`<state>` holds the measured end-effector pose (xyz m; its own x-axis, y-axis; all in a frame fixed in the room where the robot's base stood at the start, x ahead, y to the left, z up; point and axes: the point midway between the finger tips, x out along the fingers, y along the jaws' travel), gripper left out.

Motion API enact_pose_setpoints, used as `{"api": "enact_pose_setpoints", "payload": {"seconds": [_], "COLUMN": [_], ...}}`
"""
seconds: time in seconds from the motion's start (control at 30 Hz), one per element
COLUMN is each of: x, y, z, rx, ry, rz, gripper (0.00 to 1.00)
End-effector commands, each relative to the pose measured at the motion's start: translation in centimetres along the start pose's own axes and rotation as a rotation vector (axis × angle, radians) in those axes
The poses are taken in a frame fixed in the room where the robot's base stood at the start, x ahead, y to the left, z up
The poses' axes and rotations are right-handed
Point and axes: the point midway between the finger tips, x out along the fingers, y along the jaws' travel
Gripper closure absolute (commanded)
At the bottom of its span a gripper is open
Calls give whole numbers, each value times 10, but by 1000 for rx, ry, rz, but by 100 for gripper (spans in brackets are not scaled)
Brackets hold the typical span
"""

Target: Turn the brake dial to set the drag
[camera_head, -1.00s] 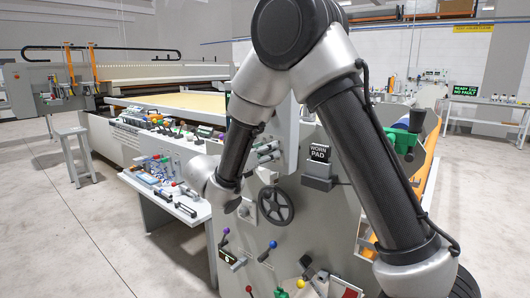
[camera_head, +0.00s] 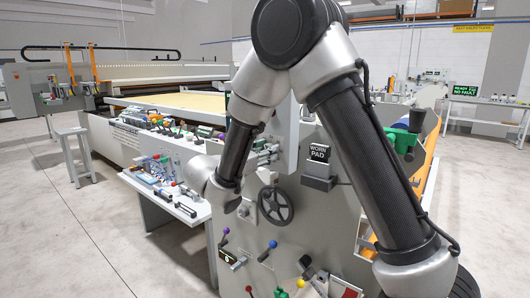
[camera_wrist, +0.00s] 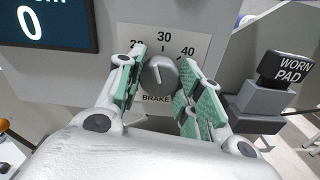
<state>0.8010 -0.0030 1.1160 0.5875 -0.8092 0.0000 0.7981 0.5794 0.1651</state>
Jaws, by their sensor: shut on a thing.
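The brake dial (camera_wrist: 160,76) is a grey round knob with a white pointer line, in the middle of the wrist view. Its scale plate (camera_wrist: 190,38) shows 30 at the top, 40 at the right and a partly covered number at the left, with "BRAKE" below. The pointer line leans a little left of upright. My gripper (camera_wrist: 157,82) has its green-padded fingers on either side of the dial, closed on it. In the head view my arm hides the dial and the gripper's fingers.
A dark display (camera_wrist: 48,24) reading 0 is at the upper left of the wrist view. A "WORN PAD" block (camera_wrist: 287,72) stands right of the dial, near my right finger. In the head view a black handwheel (camera_head: 275,205) and several coloured levers (camera_head: 268,250) stick out from the panel.

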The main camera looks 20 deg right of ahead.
Motion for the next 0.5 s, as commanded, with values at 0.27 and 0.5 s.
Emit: {"api": "enact_pose_setpoints", "payload": {"seconds": [0.27,0.5], "x": [0,0], "y": [0,-1], "z": [0,0], "rx": [243,406], "ry": [1,1], "rz": [1,1], "gripper": [88,88]}}
